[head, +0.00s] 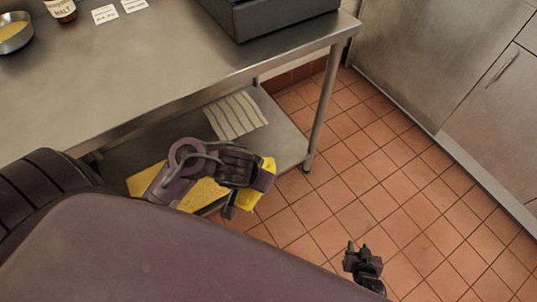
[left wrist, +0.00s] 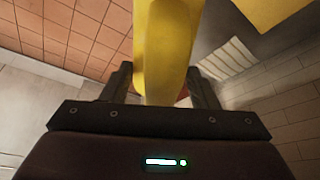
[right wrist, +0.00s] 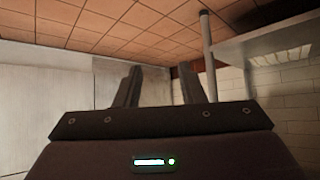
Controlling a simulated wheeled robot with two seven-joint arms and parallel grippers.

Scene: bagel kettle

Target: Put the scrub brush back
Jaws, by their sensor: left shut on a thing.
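My left gripper (head: 250,185) is shut on a yellow thing that looks like the scrub brush (head: 264,178). It is beside the front edge of the steel table's lower shelf. In the left wrist view the brush (left wrist: 166,45) runs up between the two fingers as a smooth yellow shape. I cannot make out its bristles. My right gripper (head: 359,250) hangs over the tiled floor, away from the table. In the right wrist view its fingers (right wrist: 160,85) stand apart with nothing between them.
The steel table (head: 130,80) has a dark box (head: 275,15), a bottle (head: 60,8) and a metal bowl (head: 14,35) on top. Its lower shelf (head: 282,138) bears a striped cloth (head: 236,115) and a flat yellow thing (head: 203,194). Table leg (head: 324,110). Floor right is clear.

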